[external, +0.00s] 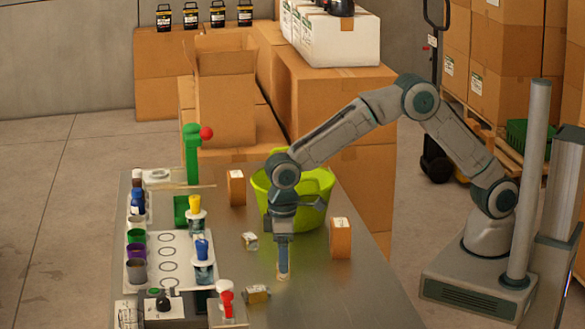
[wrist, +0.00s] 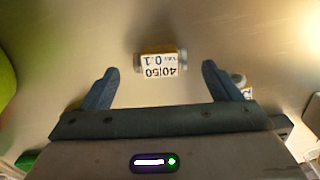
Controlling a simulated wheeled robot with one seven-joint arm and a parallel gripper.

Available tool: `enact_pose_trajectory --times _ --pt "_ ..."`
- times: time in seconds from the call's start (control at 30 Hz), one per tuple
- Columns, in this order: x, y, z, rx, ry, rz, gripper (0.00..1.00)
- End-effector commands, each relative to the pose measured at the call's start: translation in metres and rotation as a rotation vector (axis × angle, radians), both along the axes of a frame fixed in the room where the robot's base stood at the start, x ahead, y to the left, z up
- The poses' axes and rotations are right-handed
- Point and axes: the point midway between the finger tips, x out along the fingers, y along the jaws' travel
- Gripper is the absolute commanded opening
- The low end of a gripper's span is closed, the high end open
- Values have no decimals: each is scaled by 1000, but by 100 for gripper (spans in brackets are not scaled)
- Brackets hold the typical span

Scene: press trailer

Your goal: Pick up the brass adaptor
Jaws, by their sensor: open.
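The brass adaptor (wrist: 161,50), as I take it, is a small yellowish piece with greyish ends and a white label reading 40|50. It lies on the metal table just ahead of my open gripper (wrist: 158,69) in the wrist view, roughly centred between the fingers, with neither touching it. In the external view my gripper (external: 283,266) points straight down close to the table, and a small pale bit shows at its tips; contact there cannot be told. Similar small labelled pieces lie to the left (external: 250,240) and nearer the camera (external: 257,293).
A lime-green bucket (external: 318,185) stands behind my gripper. Orange-brown boxes stand at right (external: 341,238) and back left (external: 236,188). A green press (external: 193,157), a white tray (external: 189,240) and several bottles fill the table's left side. The front right of the table is clear.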

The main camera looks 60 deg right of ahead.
Motion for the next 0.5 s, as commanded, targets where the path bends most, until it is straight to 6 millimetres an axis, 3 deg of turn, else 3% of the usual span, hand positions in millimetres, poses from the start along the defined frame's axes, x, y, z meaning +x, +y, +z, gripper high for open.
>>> enact_pose_trajectory --times 0.2,0.43,0.5 --pt "0 0 -23 -1 1 0 84" --pt "0 0 -25 1 -1 1 84" --pt "0 0 -25 1 -1 1 67"
